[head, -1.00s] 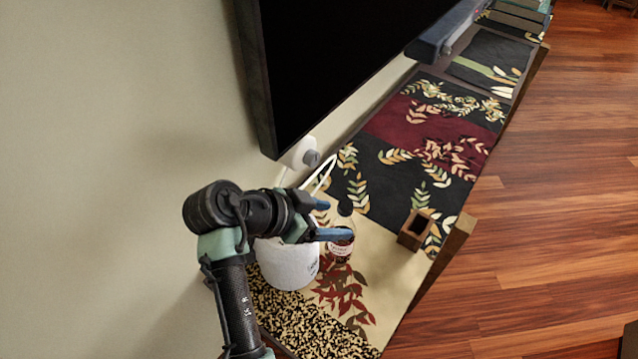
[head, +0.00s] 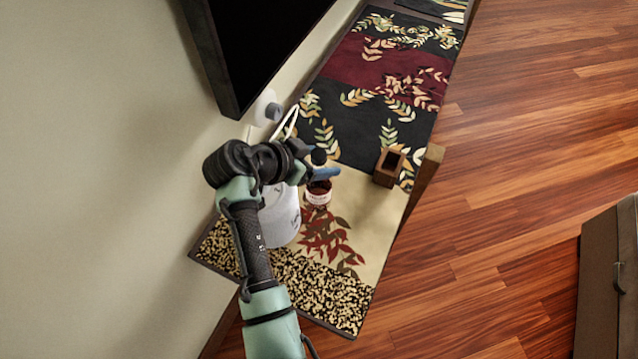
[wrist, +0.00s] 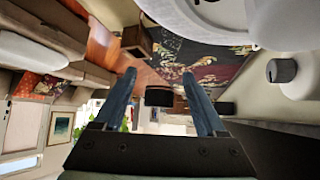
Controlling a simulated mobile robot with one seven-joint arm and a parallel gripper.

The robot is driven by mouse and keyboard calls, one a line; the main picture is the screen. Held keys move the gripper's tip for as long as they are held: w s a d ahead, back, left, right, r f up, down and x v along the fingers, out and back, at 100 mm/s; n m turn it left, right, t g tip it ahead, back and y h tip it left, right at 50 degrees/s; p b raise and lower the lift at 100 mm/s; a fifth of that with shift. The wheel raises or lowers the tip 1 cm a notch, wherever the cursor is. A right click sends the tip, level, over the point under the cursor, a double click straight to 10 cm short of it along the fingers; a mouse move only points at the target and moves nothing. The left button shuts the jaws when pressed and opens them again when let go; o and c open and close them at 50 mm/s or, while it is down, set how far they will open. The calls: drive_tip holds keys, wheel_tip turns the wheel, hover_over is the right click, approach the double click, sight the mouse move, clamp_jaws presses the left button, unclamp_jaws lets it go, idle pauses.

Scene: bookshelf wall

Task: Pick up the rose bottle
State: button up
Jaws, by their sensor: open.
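The rose bottle (head: 318,192) is a small dark amber bottle with a pale label and what looks like a dark round top. It stands on the beige part of the patterned runner, just right of a white pot. My gripper (head: 322,172) is open at the bottle's upper part. One blue finger crosses in front of it in the head view and hides part of it. In the wrist view a dark cylinder (wrist: 160,96), probably part of the bottle, shows between the two spread blue fingers. I cannot tell whether they touch it.
The white pot (head: 280,215) stands close on the left, partly behind my arm. A small wooden box (head: 388,168) stands to the right near the shelf edge. A black screen (head: 255,45) hangs on the wall above. The runner (head: 355,95) beyond is clear.

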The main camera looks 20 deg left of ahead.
drive_tip(key=shift+x, duration=1.55)
clamp_jaws()
